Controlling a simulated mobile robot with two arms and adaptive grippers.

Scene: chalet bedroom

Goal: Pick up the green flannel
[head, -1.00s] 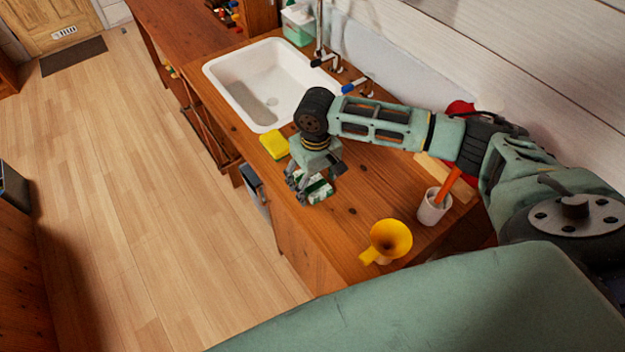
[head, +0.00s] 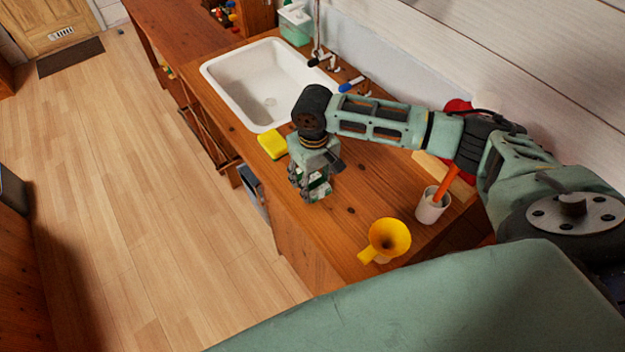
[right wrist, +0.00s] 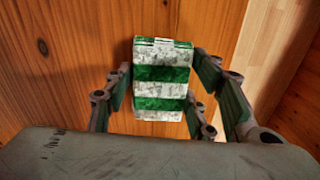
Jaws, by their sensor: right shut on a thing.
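The green flannel is a small folded cloth with green and white stripes. In the head view the flannel (head: 319,189) lies at the front edge of the wooden counter, partly hidden by my right gripper (head: 311,192). In the right wrist view the flannel (right wrist: 162,80) sits between the fingers of my right gripper (right wrist: 163,106), over the counter wood. The right gripper is shut on the flannel from above. I cannot tell any gap between flannel and counter. My left gripper is not in view.
A yellow sponge (head: 272,144) lies left of the gripper, near the white sink (head: 226,82). A yellow funnel (head: 388,238) and a white cup (head: 432,207) with an orange-handled tool stand to the right on the counter (head: 362,185). The floor in front is clear.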

